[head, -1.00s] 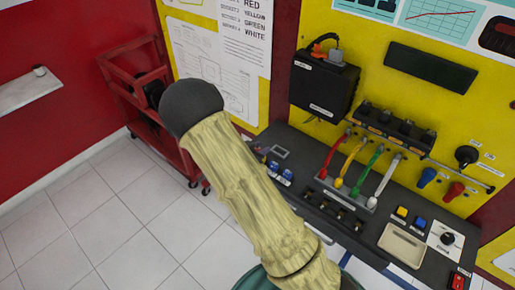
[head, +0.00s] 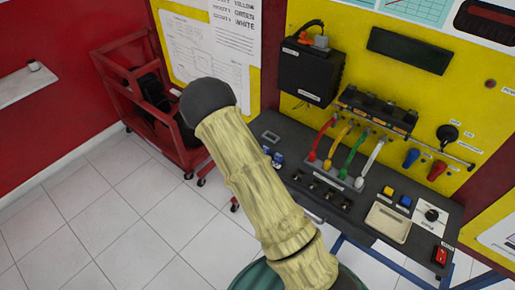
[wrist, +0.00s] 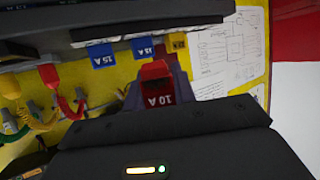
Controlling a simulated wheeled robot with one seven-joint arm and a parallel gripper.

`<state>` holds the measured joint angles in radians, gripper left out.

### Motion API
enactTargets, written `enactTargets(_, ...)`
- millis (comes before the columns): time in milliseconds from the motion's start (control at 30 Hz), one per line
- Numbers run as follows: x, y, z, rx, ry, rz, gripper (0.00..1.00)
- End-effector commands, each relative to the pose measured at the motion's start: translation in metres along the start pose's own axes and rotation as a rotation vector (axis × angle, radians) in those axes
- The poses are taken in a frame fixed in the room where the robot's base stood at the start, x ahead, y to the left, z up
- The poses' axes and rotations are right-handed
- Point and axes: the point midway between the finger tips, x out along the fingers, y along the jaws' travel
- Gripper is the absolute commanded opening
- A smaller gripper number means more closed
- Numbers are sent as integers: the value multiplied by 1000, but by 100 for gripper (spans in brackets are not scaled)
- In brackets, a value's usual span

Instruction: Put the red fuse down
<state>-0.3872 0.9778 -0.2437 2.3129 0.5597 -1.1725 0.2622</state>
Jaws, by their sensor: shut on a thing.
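The red fuse (wrist: 158,92), marked 10 A, is between the fingers of my gripper (wrist: 157,84) in the wrist view, which sees the scene upside down. My gripper is shut on it. Two blue fuses marked 15 A (wrist: 102,56) and a yellow fuse (wrist: 178,42) show beyond the red one. In the head view the blue fuses (head: 278,158) are on the bench's left end. My arm hides my gripper and the red fuse in the head view.
The dark bench (head: 335,219) carries coloured plugs with leads (head: 350,158), a beige tray (head: 388,222) and a red switch (head: 440,256). A yellow panel (head: 420,85) stands behind. A red cart (head: 115,95) is at the left; tiled floor is clear in front.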

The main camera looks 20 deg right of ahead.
Motion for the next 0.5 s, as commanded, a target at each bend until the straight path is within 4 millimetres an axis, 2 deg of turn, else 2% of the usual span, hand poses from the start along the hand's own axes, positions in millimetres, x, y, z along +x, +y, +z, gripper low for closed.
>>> enactTargets(200,-3,-2,46,-102,-9,-238,5)
enactTargets(300,-7,-3,62,-137,-7,-333,5)
enactTargets(500,-10,-7,66,-161,-1,-396,5)
